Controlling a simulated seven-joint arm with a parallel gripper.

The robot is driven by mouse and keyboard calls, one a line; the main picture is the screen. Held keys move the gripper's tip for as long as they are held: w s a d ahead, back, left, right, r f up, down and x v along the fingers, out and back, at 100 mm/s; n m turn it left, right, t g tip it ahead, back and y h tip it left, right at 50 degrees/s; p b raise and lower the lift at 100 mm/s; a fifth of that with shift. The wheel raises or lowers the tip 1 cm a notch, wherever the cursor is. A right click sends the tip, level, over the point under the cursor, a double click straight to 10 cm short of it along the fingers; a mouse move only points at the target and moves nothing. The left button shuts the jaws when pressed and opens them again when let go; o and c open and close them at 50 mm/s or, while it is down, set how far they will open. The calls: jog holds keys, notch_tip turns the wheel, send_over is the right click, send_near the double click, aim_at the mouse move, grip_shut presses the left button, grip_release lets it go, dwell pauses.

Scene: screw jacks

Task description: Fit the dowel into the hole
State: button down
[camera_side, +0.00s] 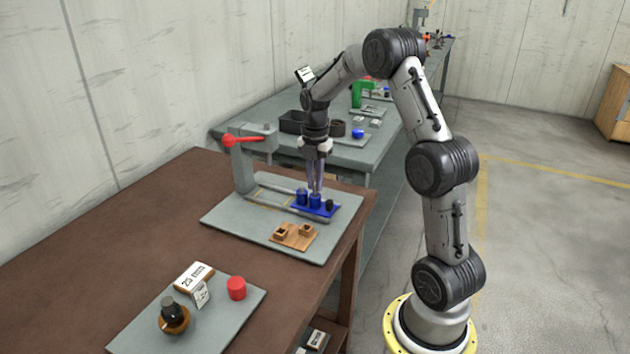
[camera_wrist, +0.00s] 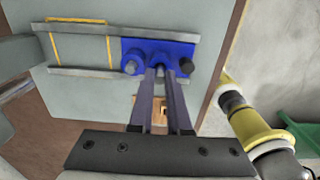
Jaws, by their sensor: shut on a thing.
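My gripper (camera_side: 316,190) points straight down over a blue base (camera_side: 322,212). It is shut on the middle blue cylinder (camera_side: 315,202) of that base, which is mostly hidden between the fingertips in the wrist view. A second blue cylinder (camera_side: 302,197) stands to its left, and a short dark peg (camera_side: 329,205) stands to its right. In the wrist view the blue base (camera_wrist: 158,47) lies beyond the fingertips, with the dark peg (camera_wrist: 187,67) at its right. I cannot tell which piece is the dowel, and no hole in the base shows clearly.
A wooden piece (camera_side: 293,237) with two small blocks, one with a square opening, lies in front on the grey plate (camera_side: 235,222). A press with a red handle (camera_side: 242,139) stands behind left. A red cylinder (camera_side: 237,288) and a dark-topped knob (camera_side: 173,314) are at front left.

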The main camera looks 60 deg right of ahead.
jog(key=shift+f, duration=0.2)
jog(key=c, duration=0.9)
grip_release()
jog(key=shift+o, duration=0.2)
jog(key=shift+r, duration=0.15)
notch_tip(320, 180, up, 11)
jog(key=s+a+r+m, duration=0.2)
jog(key=a+r+m, duration=0.1)
jog(key=a+r, duration=0.3)
jog(key=s+a+m+t, duration=0.3)
jog(key=s+a+m, duration=0.2)
jog(key=a, duration=0.6)
jog(key=s+a+f+m+t, duration=0.2)
jog(key=s+a+f+m, duration=0.1)
jog(key=s+a+m, duration=0.6)
jog(key=shift+s+f+m+t, duration=0.3)
jog(key=shift+s+f+m, duration=0.15)
jog(key=shift+s, duration=1.35)
